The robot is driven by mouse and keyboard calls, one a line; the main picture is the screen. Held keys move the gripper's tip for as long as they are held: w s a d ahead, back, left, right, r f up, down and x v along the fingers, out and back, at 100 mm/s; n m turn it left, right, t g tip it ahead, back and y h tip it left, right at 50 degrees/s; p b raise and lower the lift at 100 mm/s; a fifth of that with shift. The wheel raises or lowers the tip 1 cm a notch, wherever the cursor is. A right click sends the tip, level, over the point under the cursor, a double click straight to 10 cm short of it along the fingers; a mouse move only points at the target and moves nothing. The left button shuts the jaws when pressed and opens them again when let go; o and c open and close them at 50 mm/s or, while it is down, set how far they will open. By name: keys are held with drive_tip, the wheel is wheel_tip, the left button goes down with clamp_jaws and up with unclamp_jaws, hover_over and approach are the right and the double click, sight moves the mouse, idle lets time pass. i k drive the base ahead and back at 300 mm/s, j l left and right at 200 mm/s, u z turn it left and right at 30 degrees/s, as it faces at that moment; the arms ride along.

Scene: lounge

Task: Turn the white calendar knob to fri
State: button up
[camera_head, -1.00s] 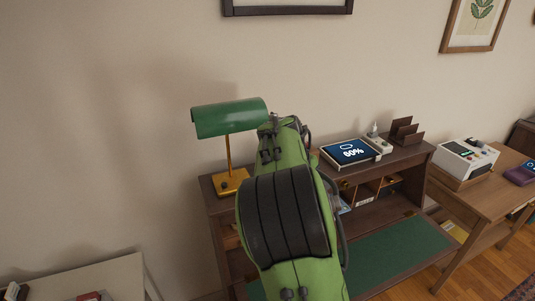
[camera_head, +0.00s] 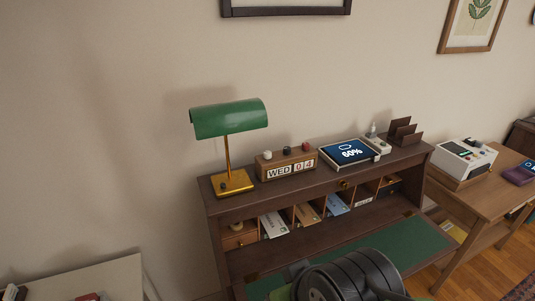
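The wooden calendar (camera_head: 287,164) stands on the top of the desk, right of the green lamp. Its front reads "WED" and "04". Three knobs sit on its top: the white knob (camera_head: 267,154) at the left, a dark one (camera_head: 287,150) in the middle and a red one (camera_head: 306,146) at the right. My arm shows at the bottom of the view, low in front of the desk and apart from the calendar. My gripper itself is not in view.
A green lamp (camera_head: 229,119) on a brass base stands left of the calendar. A tablet (camera_head: 349,152) showing "60%" lies to the right. A dark letter rack (camera_head: 405,131) stands farther right. Letters fill cubbyholes below, above a green desk mat (camera_head: 385,249).

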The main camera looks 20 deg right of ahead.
sight(266, 154)
drive_tip(key=i+j, duration=0.2)
drive_tip(key=j, duration=0.15)
drive_tip(key=i+j+z, duration=0.1)
drive_tip(key=i+j, duration=0.3)
drive_tip(key=j, duration=0.25)
